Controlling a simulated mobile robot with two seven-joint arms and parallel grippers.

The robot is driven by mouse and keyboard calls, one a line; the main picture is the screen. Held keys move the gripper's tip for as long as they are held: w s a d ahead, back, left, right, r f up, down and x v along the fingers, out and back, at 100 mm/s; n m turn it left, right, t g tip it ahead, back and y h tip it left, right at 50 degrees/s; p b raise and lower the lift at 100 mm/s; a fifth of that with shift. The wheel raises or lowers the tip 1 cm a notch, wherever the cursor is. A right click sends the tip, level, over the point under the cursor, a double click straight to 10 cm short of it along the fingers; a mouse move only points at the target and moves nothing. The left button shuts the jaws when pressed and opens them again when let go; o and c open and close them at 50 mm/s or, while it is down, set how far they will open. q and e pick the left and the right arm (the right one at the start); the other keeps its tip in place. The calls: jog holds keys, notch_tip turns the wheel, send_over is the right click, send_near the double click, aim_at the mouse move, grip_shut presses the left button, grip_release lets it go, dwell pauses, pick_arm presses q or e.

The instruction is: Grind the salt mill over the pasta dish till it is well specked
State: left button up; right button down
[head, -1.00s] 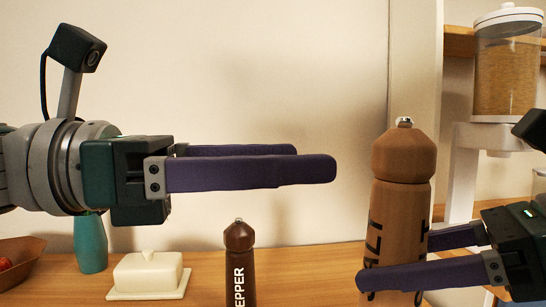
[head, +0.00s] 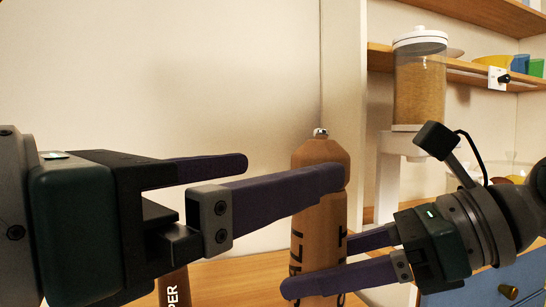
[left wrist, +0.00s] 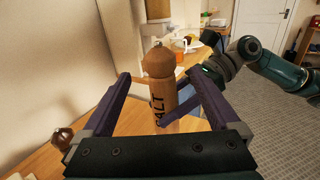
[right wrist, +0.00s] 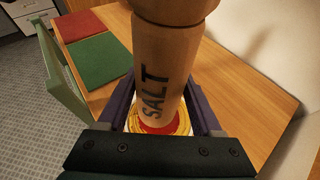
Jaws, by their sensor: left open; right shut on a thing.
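The salt mill (head: 312,225) is a tall light-brown wooden mill with dark SALT lettering and a metal knob on top. My right gripper (head: 318,264) is shut on its lower body and holds it upright. My left gripper (head: 292,171) is open, up at the mill's domed head; one finger crosses in front of the head in the head view. In the left wrist view the mill's head (left wrist: 158,62) stands between the spread fingertips.
A dark pepper mill (head: 171,291) stands on the wooden counter (head: 240,275), partly behind my left gripper. A grain dispenser (head: 419,85) stands at the back right near shelves. Red (right wrist: 82,25) and green (right wrist: 97,58) mats lie on the counter in the right wrist view.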

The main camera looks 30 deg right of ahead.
aim_at(344, 160)
pick_arm(q)
jog(key=shift+n+t, duration=0.5)
jog(key=x, duration=1.1)
jog(key=shift+s+d+f, duration=0.1)
jog(key=shift+s+d, duration=0.05)
jog(key=shift+d, duration=0.05)
jog(key=c, duration=1.4)
jog(key=shift+g, duration=0.3)
jog(key=shift+s+d+m+g+h, duration=0.15)
jog(key=shift+s+m+g, duration=0.1)
jog(key=shift+m+g, duration=1.45)
jog(key=shift+s+m+g+h, duration=0.2)
jog(key=shift+m+g, duration=0.9)
jog(key=shift+g, duration=1.1)
jog(key=shift+s+g, duration=0.1)
jog(key=shift+g, duration=0.2)
jog(key=shift+s+m+g, duration=0.15)
jog(key=shift+m+g, duration=0.15)
